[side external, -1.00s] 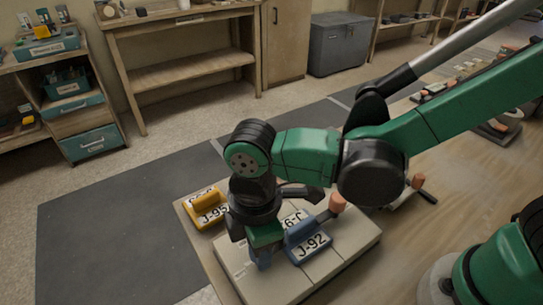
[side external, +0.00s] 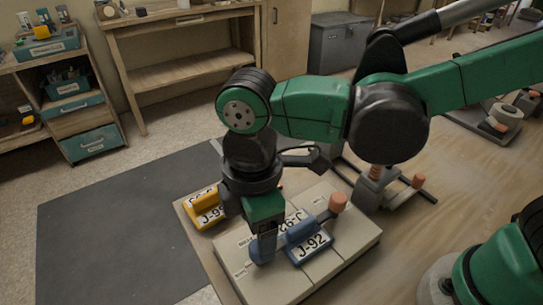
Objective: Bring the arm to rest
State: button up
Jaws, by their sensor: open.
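My gripper (side external: 263,246) points down over the pale slab block at the lower middle of the side external view. Its fingertips are close to the left of a blue J-92 tag block (side external: 309,243); I cannot tell whether they touch it. The gripper is open, though its far finger is hidden. A yellow J-95 tag block (side external: 207,211) sits to the left, partly hidden by my wrist. The pale slab block (side external: 327,270) lies under the blue tag block.
Grey and orange fixtures (side external: 375,185) stand behind the slab on the wooden table (side external: 440,190). A dark mat (side external: 110,220) covers the floor at left. Shelves (side external: 190,75), a drawer unit (side external: 90,120) and a grey chest (side external: 337,42) stand at the back.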

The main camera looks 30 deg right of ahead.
jog(key=shift+r, duration=0.5)
jog(key=shift+w+d, duration=0.15)
jog(key=shift+d, duration=0.15)
jog(key=w+d+r+m+t, duration=0.1)
jog(key=d+m+t, duration=0.2)
jog(key=d+m, duration=0.5)
jog(key=w+d+r+m+t, duration=0.1)
jog(key=d+m+t, duration=0.3)
jog(key=d+m, duration=0.4)
jog(key=w+d, duration=0.1)
jog(key=d, duration=0.3)
jog(key=shift+d, duration=0.2)
jog(key=shift+r, duration=0.1)
